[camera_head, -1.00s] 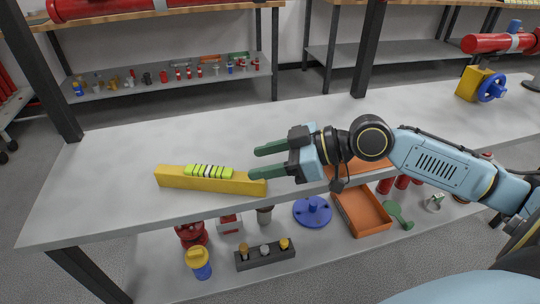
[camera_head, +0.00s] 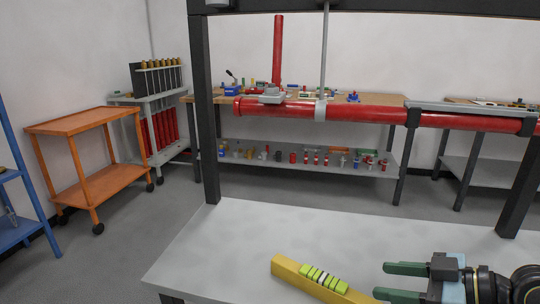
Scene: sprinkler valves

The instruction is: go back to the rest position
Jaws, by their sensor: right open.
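My right gripper (camera_head: 396,282) is at the lower right of the head view, above the grey table (camera_head: 240,238). Its two green fingers are apart and nothing is seen between them. A yellow block (camera_head: 288,268) with a row of green-yellow and white pieces (camera_head: 322,278) lies on the table to the left of the gripper. The block's right end reaches close to the lower finger and is cut off by the bottom edge; I cannot tell whether they touch. My left gripper is not in view.
A dark post (camera_head: 204,120) rises at the table's far left corner. A red pipe (camera_head: 375,111) runs across behind the table. An orange cart (camera_head: 75,125) and a blue shelf (camera_head: 20,230) stand at the left. The table's left part is bare.

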